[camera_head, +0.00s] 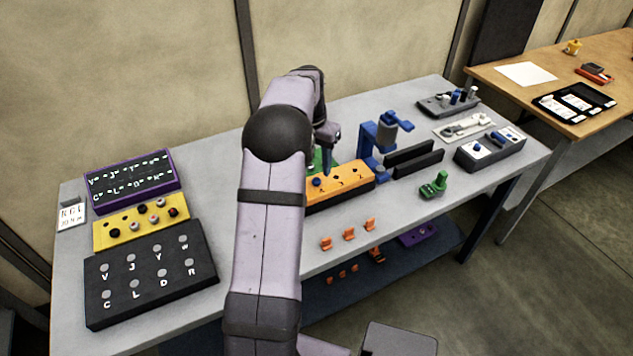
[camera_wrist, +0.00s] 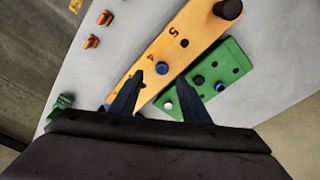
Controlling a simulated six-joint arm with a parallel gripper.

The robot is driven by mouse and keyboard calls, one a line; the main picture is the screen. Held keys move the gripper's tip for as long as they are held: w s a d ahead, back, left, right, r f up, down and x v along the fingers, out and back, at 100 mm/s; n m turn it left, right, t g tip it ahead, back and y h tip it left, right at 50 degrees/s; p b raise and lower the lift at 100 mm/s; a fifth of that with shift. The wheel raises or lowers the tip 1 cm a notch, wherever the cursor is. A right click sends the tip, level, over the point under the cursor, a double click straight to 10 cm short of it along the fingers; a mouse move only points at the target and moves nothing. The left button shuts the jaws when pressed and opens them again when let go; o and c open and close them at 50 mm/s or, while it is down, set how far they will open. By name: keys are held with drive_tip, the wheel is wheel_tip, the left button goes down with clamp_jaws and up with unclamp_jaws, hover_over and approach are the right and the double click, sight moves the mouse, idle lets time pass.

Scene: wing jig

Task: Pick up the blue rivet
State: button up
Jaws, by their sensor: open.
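A blue-topped peg (camera_head: 317,182) stands near the left end of the orange block (camera_head: 352,182) in the head view. In the wrist view, a large dark peg (camera_wrist: 228,10) stands at the top end of that block. The green plate (camera_wrist: 240,72) beside the block carries a small blue piece (camera_wrist: 219,86), a dark one and a white one. I cannot tell which blue piece is the rivet.
A blue clamp-like fixture (camera_head: 378,138) and dark bars (camera_head: 412,158) stand right of the orange block. Several orange clips (camera_head: 348,234) and a green piece (camera_head: 434,185) lie in front. Lettered boards (camera_head: 150,270) fill the left end. The table front between is clear.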

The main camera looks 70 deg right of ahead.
sight(317, 180)
drive_tip(key=shift+w+d+f+p, duration=0.15)
drive_tip(key=shift+f+p, duration=0.6)
drive_tip(key=shift+f, duration=0.75)
drive_tip(key=shift+s+d+f+p, duration=0.1)
drive_tip(key=shift+d+f+p, duration=0.15)
drive_tip(key=shift+f+p, duration=0.85)
drive_tip(key=shift+f+b, duration=0.35)
clamp_jaws()
